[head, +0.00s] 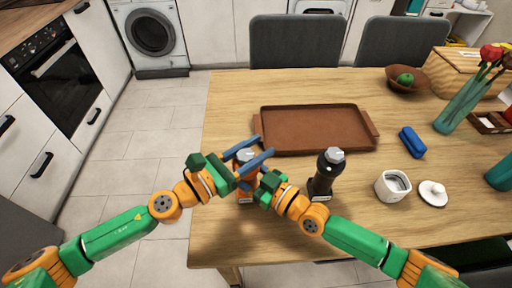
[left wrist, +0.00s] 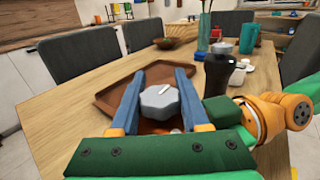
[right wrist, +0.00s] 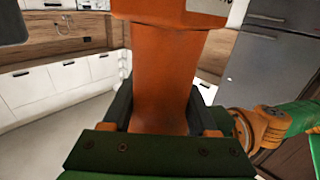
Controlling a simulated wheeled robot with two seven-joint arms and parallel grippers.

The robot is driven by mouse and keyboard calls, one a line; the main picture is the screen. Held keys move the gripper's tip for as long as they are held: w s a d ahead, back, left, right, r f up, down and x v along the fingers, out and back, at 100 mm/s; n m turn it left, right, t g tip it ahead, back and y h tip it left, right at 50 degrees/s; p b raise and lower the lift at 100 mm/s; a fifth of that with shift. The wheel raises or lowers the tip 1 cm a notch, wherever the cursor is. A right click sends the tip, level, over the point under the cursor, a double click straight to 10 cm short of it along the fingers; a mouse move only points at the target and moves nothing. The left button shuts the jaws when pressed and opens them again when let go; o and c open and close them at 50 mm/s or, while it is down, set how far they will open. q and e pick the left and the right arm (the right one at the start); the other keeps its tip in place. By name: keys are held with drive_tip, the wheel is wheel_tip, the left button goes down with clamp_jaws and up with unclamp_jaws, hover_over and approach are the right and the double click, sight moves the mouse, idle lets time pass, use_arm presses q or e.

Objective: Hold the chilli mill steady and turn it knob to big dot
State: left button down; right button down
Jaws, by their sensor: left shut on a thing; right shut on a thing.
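The chilli mill is an orange mill with a faceted grey knob (head: 246,154) on top, standing upright near the table's front left. My left gripper (head: 262,148) is shut on the knob from the left, one blue finger on each side. In the left wrist view the knob (left wrist: 160,102) bears a short white mark pointing to the upper right. My right gripper (head: 256,182) is shut on the orange body, which fills the middle of the right wrist view (right wrist: 168,75). The fingers and arms hide part of the mill. No dot marks can be made out.
A dark mill (head: 322,180) with a grey knob stands close to the right, beside my right arm. A brown tray (head: 310,112) lies behind. A white pot (head: 392,187), its lid (head: 433,192) and a blue case (head: 412,142) are farther right.

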use_arm(q)
drive_tip(key=shift+r+m+g, duration=0.1)
drive_tip(key=shift+m+g, duration=0.2)
drive_tip(key=shift+g, duration=0.1)
drive_tip(key=m+g+h, duration=0.1)
drive_tip(key=m+g, duration=0.1)
drive_tip(key=g, duration=0.1)
drive_tip(key=s+m+g+h, duration=0.1)
drive_tip(key=m+g+h, duration=0.1)
drive_tip(key=g, duration=0.2)
drive_tip(key=shift+d+m, duration=0.2)
drive_tip(key=shift+m, duration=0.2)
drive_tip(key=shift+s+f+m+g, duration=0.1)
drive_tip(key=shift+s+m+g, duration=0.15)
drive_tip(key=shift+m+g, duration=0.8)
drive_tip(key=shift+s+f+m+g, duration=0.15)
drive_tip(key=shift+m+g, duration=0.4)
drive_tip(key=shift+g, duration=0.85)
drive_tip(key=shift+s+r+m+g, duration=0.1)
drive_tip(key=shift+s+m+g, duration=0.2)
drive_tip(key=shift+m+g, duration=0.75)
drive_tip(key=shift+g, duration=0.4)
drive_tip(key=shift+c, duration=1.9)
unclamp_jaws()
drive_tip(key=shift+s, duration=0.1)
